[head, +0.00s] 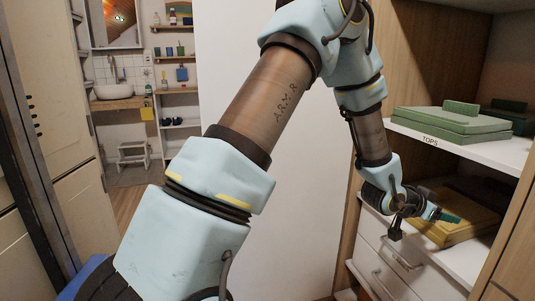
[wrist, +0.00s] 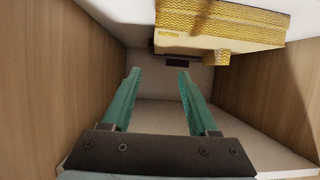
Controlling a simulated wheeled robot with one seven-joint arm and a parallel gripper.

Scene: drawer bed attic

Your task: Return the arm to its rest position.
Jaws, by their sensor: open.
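My arm crosses the head view from the lower left, bends at the top and reaches down to the lower shelf of the cabinet on the right. My gripper (head: 446,215) is at that lower shelf, in front of a yellow box-like thing (head: 462,229). In the wrist view my gripper (wrist: 158,74) shows two teal fingers, parallel and wide apart, with nothing between them. The yellow thing (wrist: 222,25) lies beyond and to the upper right of the fingers there, and looks apart from them.
Wooden side walls (wrist: 272,92) enclose the compartment around my gripper. A shelf labelled TOPS (head: 455,146), with green boxes (head: 450,122) on it, is above. White drawers (head: 395,262) are below. A white panel (head: 290,200) stands behind the arm; a washroom with a sink (head: 119,89) is at left.

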